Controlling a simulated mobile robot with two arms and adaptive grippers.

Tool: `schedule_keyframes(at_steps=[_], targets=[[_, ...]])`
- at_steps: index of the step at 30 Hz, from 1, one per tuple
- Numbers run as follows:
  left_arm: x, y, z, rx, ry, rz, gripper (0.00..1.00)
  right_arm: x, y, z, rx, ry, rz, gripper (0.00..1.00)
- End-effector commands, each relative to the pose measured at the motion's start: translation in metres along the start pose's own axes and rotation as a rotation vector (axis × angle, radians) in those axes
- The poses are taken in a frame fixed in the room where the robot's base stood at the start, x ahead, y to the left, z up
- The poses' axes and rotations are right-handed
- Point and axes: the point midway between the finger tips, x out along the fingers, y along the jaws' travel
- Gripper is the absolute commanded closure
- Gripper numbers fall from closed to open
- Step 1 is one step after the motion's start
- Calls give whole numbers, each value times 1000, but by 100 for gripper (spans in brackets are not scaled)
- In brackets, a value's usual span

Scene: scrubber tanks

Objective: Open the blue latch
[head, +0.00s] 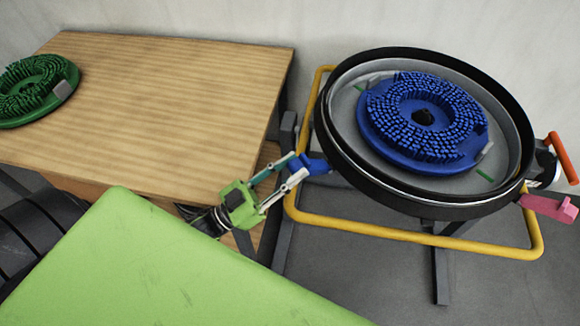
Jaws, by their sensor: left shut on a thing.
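The blue latch (316,165) sits on the left side of the round black tank rim (345,172). My left gripper (297,168), with a green body and pale fingers, comes in from the left and is shut on the blue latch. The fingers partly hide the latch, and I cannot tell how far it is turned. My right gripper is not in the head view.
A blue brush disc (372,128) lies inside the tank. An orange handle (562,158) and a pink latch (550,208) are at its right. A yellow tube frame (400,234) surrounds it. A wooden table (180,95) at left holds a green brush disc (38,88).

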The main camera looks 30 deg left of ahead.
Motion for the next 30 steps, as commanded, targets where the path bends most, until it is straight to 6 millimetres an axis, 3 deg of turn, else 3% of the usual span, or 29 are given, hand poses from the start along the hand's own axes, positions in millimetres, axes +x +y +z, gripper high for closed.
schedule_keyframes(at_steps=[1,8,9,10,11,23,26,30], targets=[[-5,3,12,-5,-31,0,100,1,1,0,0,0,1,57],[-4,3,11,-5,-30,0,100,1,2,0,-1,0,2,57],[-4,3,11,-5,-31,0,66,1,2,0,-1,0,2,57],[-4,3,11,-5,-30,0,58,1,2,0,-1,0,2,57],[-4,3,11,-5,-29,0,57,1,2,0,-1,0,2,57],[-6,2,8,-3,-21,0,57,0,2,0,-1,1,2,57],[-18,3,9,-5,-29,0,57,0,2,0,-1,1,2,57],[-46,3,-3,-6,-30,1,57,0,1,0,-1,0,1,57]])
